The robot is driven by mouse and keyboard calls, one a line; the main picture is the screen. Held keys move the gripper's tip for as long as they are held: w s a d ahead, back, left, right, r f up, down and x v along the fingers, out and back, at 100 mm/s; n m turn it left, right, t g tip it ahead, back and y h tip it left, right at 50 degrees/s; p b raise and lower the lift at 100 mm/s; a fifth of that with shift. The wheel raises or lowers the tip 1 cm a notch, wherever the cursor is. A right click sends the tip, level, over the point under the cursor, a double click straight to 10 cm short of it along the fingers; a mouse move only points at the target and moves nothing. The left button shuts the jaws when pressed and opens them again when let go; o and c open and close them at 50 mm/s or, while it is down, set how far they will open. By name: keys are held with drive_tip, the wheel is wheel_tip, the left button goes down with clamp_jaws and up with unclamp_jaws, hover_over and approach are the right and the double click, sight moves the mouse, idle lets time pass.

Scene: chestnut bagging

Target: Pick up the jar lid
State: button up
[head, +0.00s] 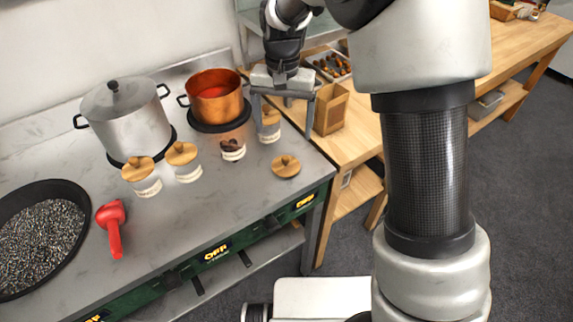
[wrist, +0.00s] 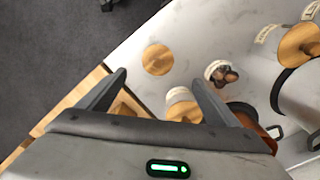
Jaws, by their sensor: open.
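A round wooden jar lid (head: 286,166) with a small knob lies flat on the grey counter near its front right corner. It also shows in the wrist view (wrist: 158,59), a little beyond my fingertips. An open jar (head: 232,154) of dark chestnuts stands to its left, also in the wrist view (wrist: 218,72). My gripper (head: 283,125) is open and empty, above the counter behind the loose lid. In the wrist view my gripper (wrist: 160,78) has a lidded jar (wrist: 180,96) partly behind its right finger.
Two lidded jars (head: 148,187) (head: 187,173) stand left of the open jar. A copper pot (head: 216,105) and a steel pot (head: 128,120) stand behind. A red scoop (head: 113,230) and a black pan (head: 82,196) are at left. A wooden box (head: 331,110) is at right.

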sight(286, 157)
wheel_tip(286, 157, down, 7)
drive_tip(key=shift+r, duration=0.1)
drive_tip(key=shift+d+f+b, duration=0.15)
drive_tip(key=shift+f+b, duration=0.1)
drive_tip(key=shift+f, duration=1.1)
drive_tip(key=shift+d+f+b, duration=0.15)
drive_tip(key=shift+f+b, duration=0.05)
drive_tip(key=shift+f, duration=1.15)
drive_tip(key=shift+c, duration=0.5)
drive_tip(key=c, duration=1)
